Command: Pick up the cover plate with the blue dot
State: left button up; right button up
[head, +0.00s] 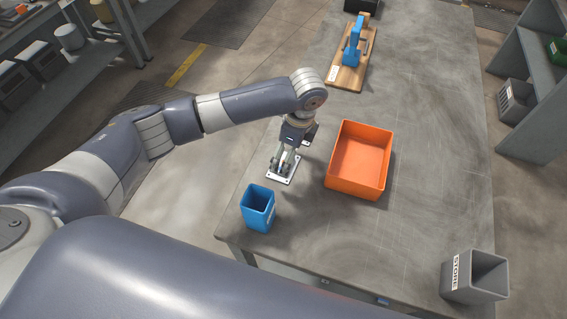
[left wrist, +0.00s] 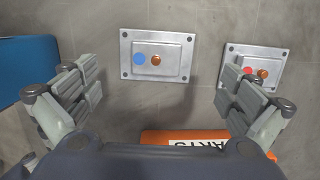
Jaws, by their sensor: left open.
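The cover plate with the blue dot (left wrist: 156,56) is a grey metal square plate with a raised centre, one blue and one orange dot. It lies flat on the table, ahead of and between my left gripper's fingers (left wrist: 160,95). A similar plate with a red dot (left wrist: 250,72) lies to its right, partly hidden by the right finger. In the head view my left gripper (head: 286,161) points down over the plate nearer the blue bin (head: 279,178); dots are not readable there. My left gripper is open and empty. My right gripper is out of view.
A blue bin (head: 258,207) stands close to the plate at the table's left edge. An orange tray (head: 360,160) lies to the right. A grey bin (head: 474,277) is at front right; a blue-handled tool on a wooden board (head: 347,75) is at the back. The table's right side is clear.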

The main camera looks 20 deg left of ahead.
pick_arm(q)
jog(key=f, duration=0.2)
jog(key=a+f, duration=0.1)
jog(key=shift+s+f+p, duration=0.3)
jog(key=shift+p, duration=0.1)
jog(key=shift+w+f, duration=0.1)
jog(key=shift+f, duration=0.25)
jog(key=shift+c, duration=0.6)
jog(key=c, duration=2.1)
jog(key=shift+o, duration=0.2)
jog(key=shift+r, duration=0.1)
